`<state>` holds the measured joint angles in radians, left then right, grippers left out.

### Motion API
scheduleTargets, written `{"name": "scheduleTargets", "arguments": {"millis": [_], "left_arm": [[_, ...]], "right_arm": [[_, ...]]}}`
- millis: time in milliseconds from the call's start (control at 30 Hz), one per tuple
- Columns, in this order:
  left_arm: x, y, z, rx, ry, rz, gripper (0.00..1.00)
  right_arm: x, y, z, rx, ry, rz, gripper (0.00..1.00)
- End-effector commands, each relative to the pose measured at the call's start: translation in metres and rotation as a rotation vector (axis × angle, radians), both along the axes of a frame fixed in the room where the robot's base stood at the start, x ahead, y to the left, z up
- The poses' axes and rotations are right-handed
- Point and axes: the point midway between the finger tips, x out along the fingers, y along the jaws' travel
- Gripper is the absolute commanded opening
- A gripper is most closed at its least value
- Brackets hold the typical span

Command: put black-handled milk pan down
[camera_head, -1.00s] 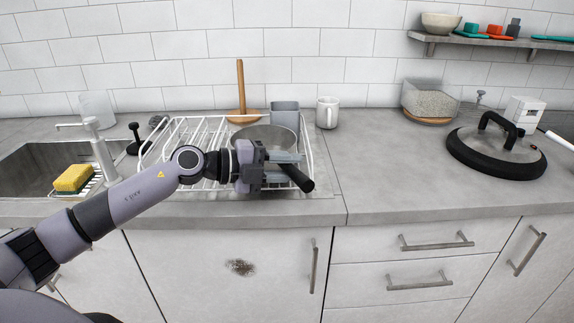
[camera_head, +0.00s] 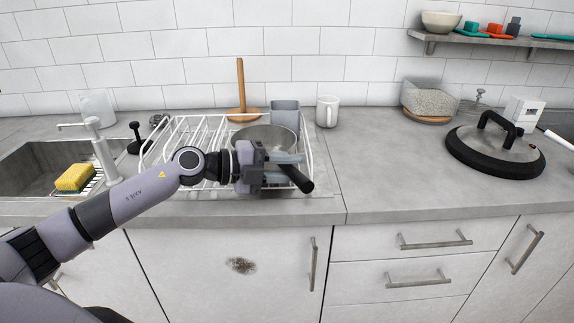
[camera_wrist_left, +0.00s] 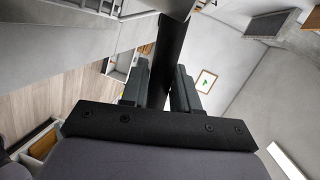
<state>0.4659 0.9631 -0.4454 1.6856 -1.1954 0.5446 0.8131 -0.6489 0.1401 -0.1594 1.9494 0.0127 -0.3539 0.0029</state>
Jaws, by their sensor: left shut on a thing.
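The milk pan (camera_head: 262,135) is a grey metal pan with a black handle (camera_head: 298,179). Its bowl is at the right part of the white wire rack (camera_head: 180,145), partly hidden behind my left gripper (camera_head: 287,168). My left gripper is shut on the handle, which points to the front right. In the left wrist view the black handle (camera_wrist_left: 166,52) runs between the two fingers (camera_wrist_left: 160,85). I cannot tell whether the pan's bottom touches the rack. My right gripper is not in view.
A sink with a yellow sponge (camera_head: 75,178) is at the left. A grey cup (camera_head: 285,116), a wooden-handled item (camera_head: 241,88) and a white mug (camera_head: 327,111) stand near the rack. A black-rimmed lid (camera_head: 495,150) lies at the right. The counter between mug and lid is clear.

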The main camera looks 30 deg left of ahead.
Motion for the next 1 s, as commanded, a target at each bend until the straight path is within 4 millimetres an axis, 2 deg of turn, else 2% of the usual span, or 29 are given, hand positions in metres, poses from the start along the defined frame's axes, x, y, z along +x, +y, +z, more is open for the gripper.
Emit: {"name": "scheduleTargets", "arguments": {"millis": [600, 1000], "left_arm": [[0.001, 0.000, 0.002, 0.000, -0.007, 0.001, 0.00], [0.001, 0.000, -0.011, 0.000, -0.006, 0.002, 0.00]], "right_arm": [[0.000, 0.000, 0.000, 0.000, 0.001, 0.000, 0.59], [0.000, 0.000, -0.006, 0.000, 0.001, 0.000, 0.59]]}}
